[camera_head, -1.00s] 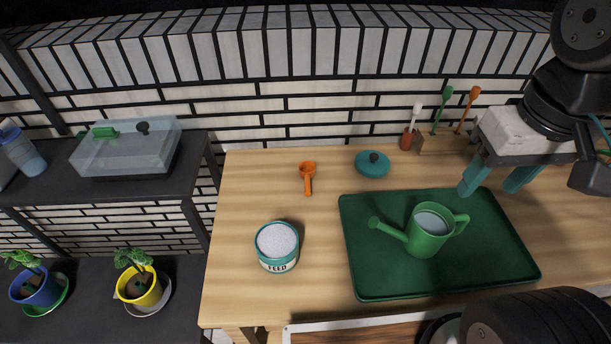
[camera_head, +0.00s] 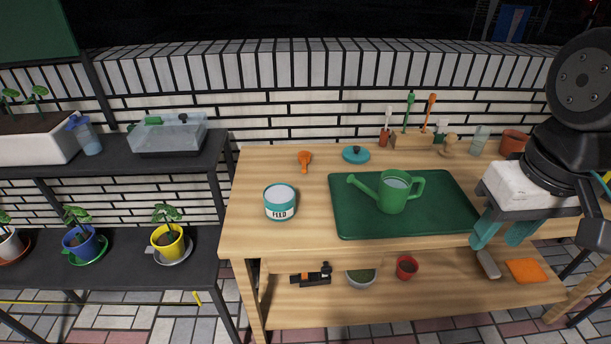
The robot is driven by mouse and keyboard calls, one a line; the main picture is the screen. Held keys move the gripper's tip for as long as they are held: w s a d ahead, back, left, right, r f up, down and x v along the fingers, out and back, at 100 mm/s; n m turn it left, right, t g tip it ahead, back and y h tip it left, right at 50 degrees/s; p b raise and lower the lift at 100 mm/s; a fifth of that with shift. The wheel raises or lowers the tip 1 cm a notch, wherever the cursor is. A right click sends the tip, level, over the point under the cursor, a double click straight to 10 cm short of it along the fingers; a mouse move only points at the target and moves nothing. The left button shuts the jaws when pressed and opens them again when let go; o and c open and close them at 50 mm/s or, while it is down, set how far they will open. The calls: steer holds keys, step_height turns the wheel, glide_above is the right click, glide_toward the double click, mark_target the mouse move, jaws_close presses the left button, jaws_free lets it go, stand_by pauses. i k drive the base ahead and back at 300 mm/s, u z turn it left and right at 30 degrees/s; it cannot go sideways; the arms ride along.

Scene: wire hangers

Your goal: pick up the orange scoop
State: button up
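The orange scoop (camera_head: 304,161) lies on the wooden table's top, toward the back left, with its handle pointing to the front. It stands apart from the feed tin (camera_head: 280,203) in front of it and the teal lid (camera_head: 356,155) to its right. My gripper (camera_head: 504,235) is at the right, in front of the table's right part, with its two teal fingers apart and nothing between them. It is far to the right of the scoop. Nothing hides the scoop.
A green tray (camera_head: 450,205) holding a green watering can (camera_head: 393,192) lies between my gripper and the scoop. A wooden block with upright tools (camera_head: 412,137) stands at the back. Table top around the scoop is clear. A dark shelf (camera_head: 205,165) stands left.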

mark_target(304, 155)
steer(key=u, duration=0.4)
steer(key=i, duration=0.9)
steer(key=z, duration=0.4)
